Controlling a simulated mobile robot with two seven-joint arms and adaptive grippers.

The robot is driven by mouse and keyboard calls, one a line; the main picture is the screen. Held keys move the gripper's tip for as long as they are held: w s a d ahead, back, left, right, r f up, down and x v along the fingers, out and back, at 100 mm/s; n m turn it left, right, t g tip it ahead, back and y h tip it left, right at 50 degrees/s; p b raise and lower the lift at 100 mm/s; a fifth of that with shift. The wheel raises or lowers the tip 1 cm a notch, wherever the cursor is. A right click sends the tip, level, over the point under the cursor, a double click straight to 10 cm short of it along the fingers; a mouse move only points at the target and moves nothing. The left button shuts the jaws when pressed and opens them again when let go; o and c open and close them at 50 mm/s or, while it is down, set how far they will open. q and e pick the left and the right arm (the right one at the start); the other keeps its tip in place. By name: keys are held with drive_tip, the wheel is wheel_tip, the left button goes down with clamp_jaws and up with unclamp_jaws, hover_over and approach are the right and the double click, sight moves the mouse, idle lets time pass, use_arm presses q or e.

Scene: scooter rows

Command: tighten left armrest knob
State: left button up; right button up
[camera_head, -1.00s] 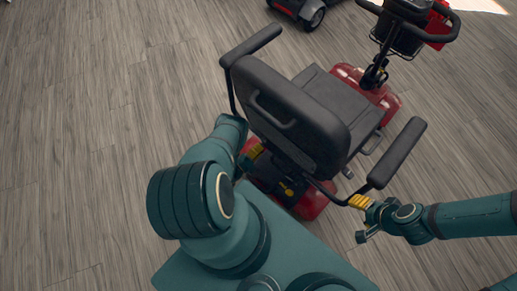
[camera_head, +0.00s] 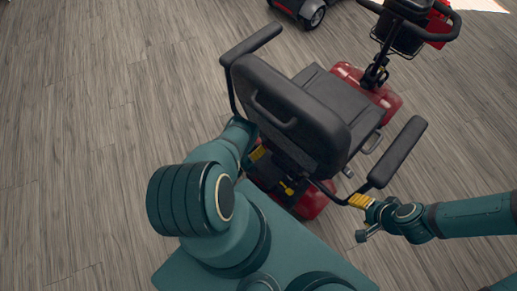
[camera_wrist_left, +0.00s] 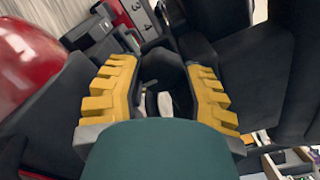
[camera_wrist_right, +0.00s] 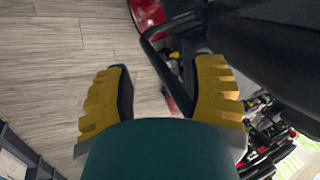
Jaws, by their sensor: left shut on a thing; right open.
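The red scooter (camera_head: 314,204) stands with its black seat back (camera_head: 290,112) towards me; its left armrest (camera_head: 251,45) is at the left of the seat. My left gripper (camera_head: 258,154) is low behind the seat back, at the armrest's lower bracket. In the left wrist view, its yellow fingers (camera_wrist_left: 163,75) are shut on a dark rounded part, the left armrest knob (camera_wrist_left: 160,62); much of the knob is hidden. In the right wrist view, my right gripper (camera_wrist_right: 160,85) is open and empty, beside the black tube of the right armrest (camera_head: 398,152).
A second scooter (camera_head: 305,10) shows at the top edge. The steering column with basket (camera_head: 400,38) rises ahead of the seat. The wooden floor (camera_head: 90,120) at left is clear. In the left wrist view, a shelf with small items (camera_wrist_left: 290,165) shows at lower right.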

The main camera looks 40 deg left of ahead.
use_arm(q)
drive_tip(key=o, duration=1.2)
drive_tip(key=s, duration=1.2)
drive_tip(key=shift+a, duration=0.35)
